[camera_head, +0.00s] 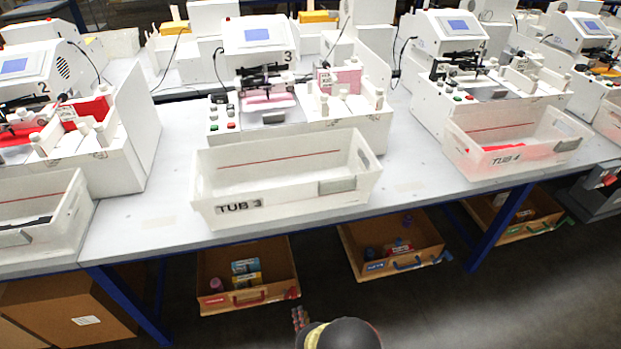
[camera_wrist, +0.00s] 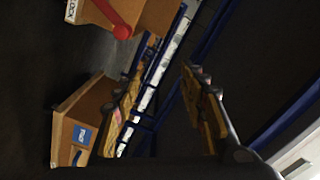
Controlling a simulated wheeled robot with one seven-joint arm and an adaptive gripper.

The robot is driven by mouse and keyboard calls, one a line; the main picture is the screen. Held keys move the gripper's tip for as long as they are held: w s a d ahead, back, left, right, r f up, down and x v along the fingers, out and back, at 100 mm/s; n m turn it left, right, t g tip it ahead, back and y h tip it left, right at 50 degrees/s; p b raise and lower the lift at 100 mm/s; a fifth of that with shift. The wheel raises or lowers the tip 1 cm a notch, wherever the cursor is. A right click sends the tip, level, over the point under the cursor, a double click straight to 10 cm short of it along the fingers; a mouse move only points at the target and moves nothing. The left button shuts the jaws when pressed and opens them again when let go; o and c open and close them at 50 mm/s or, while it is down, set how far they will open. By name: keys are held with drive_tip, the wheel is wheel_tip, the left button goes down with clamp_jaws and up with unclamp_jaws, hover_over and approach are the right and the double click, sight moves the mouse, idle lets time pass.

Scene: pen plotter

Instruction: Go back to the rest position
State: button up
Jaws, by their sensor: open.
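My gripper (camera_wrist: 165,100) shows in the wrist view with its two yellow-and-grey fingers spread apart. Nothing is between them. Behind the fingers are dark floor, a blue table leg and wooden drawers. In the head view, a dark rounded part of my arm (camera_head: 345,335) shows at the bottom edge, below and in front of the table. The fingers cannot be made out there. The pen plotter marked 3 (camera_head: 258,35) stands on the table, with the white tub marked TUB 3 (camera_head: 285,205) in front of it.
The white table (camera_head: 150,215) has blue legs. TUB 4 (camera_head: 470,165) stands to the right, another tub (camera_head: 70,225) to the left. Wooden drawers (camera_head: 245,298) (camera_head: 375,268) with small items lie underneath. The floor in front on the right is clear.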

drive_tip(key=s+d+f+n+g+h, duration=0.1)
drive_tip(key=s+f+n+g, duration=0.2)
drive_tip(key=s+f+g, duration=0.4)
drive_tip(key=s+d+f+n+g+h, duration=0.2)
drive_tip(key=s+f+n+g, duration=0.15)
drive_tip(key=f, duration=0.55)
wheel_tip(320, 180, up, 44)
drive_tip(key=w+d+n+g+h+p, duration=0.1)
drive_tip(key=d+n+g+p, duration=0.15)
drive_tip(key=n+g, duration=0.45)
drive_tip(key=s+d+r+m+t+p, duration=0.1)
drive_tip(key=s+d+r, duration=0.3)
drive_tip(key=r, duration=1.2)
drive_tip(key=s+d+r+m+t+p, duration=0.1)
drive_tip(key=s+d+r, duration=0.4)
drive_tip(key=r, duration=1.2)
drive_tip(key=s+d+r+m+t+p, duration=0.2)
drive_tip(key=d+r, duration=0.5)
drive_tip(key=r, duration=1)
drive_tip(key=s+t, duration=0.1)
drive_tip(key=s, duration=0.1)
drive_tip(key=shift+s+d+t+p, duration=0.3)
drive_tip(key=shift+s+t+p, duration=0.05)
drive_tip(key=shift+s, duration=0.05)
